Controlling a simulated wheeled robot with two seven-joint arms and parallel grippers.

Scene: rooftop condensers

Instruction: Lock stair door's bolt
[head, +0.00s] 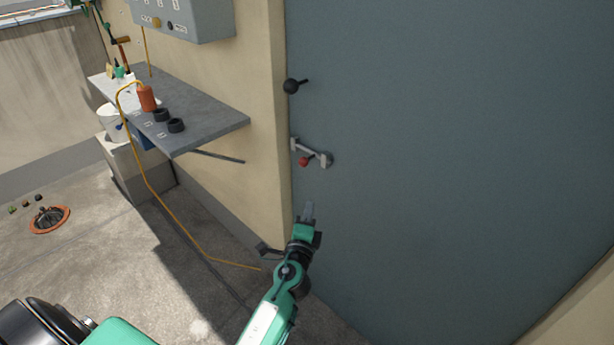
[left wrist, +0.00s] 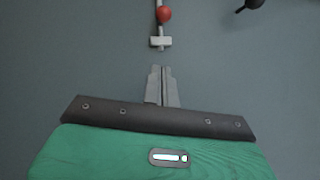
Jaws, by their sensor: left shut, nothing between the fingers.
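The blue-grey stair door (head: 450,140) fills the right of the head view and stands against the wall edge. Its bolt (head: 314,152) is a light metal bar with brackets near the door's left edge, and a red knob (head: 304,161) hangs from it. My left gripper (head: 309,211) is shut and empty, below the bolt and apart from it. In the left wrist view the shut fingertips (left wrist: 161,69) point at the bolt's pale bracket (left wrist: 160,41), with the red knob (left wrist: 164,14) beyond. I cannot tell whether the bar enters the frame side. My right gripper is not in view.
A black door handle (head: 291,86) sits above the bolt. A grey shelf (head: 205,125) with an orange canister (head: 147,97) and black rings juts from the wall at left. A yellow cable (head: 172,208) hangs to the floor. An orange-rimmed floor drain (head: 49,219) lies far left.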

